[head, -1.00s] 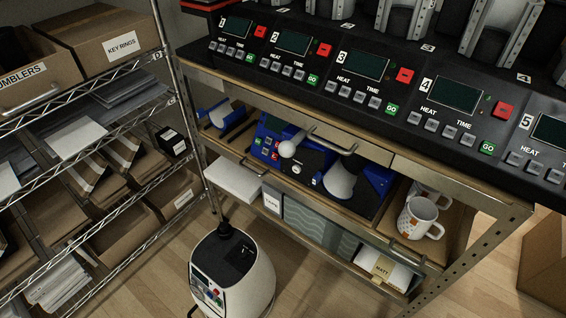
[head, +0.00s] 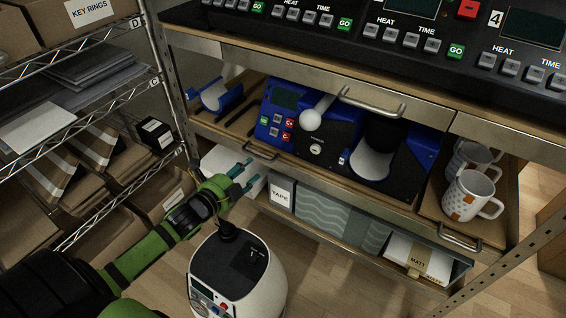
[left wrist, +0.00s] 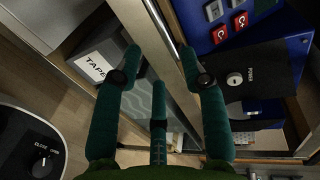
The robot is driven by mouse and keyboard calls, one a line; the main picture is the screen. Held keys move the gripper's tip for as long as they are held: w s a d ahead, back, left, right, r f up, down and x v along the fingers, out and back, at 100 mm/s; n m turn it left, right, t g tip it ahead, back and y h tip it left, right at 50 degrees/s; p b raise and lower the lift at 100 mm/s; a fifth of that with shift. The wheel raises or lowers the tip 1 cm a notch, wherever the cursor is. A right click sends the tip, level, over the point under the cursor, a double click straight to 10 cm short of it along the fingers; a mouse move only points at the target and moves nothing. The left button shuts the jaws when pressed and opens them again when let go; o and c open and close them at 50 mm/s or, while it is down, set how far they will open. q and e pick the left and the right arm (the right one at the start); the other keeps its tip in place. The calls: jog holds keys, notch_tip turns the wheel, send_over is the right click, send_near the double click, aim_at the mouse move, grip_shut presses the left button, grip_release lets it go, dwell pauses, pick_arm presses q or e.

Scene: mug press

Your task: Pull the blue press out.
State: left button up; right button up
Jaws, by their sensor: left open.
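The blue press (head: 270,120) stands on a wooden shelf under the bench of controllers, with a ball-ended lever, a dark front panel and a white curved cradle. Its button panel and dark front also show large at the right of the left wrist view (left wrist: 208,38). My left gripper (head: 245,172) is open and empty, below and left of the press in the head view, in front of the lower shelf. Its teal fingers (left wrist: 160,62) spread in the left wrist view, apart from the press. My right gripper is not in view.
A metal handle (head: 262,152) is on the press shelf's front edge; another (head: 372,102) is above the press. Mugs (head: 472,195) stand at the right. A white floor machine (head: 238,278) stands below my gripper. A wire rack (head: 110,195) is at the left.

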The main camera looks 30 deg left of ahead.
aim_at(261, 157)
pick_arm(q)
jog(key=x, duration=0.7)
jog(key=shift+d+r+b, duration=0.25)
jog(key=shift+r+b, duration=0.1)
jog(key=shift+b, duration=0.05)
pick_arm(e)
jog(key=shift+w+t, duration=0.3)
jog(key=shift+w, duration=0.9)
pick_arm(q)
grip_shut()
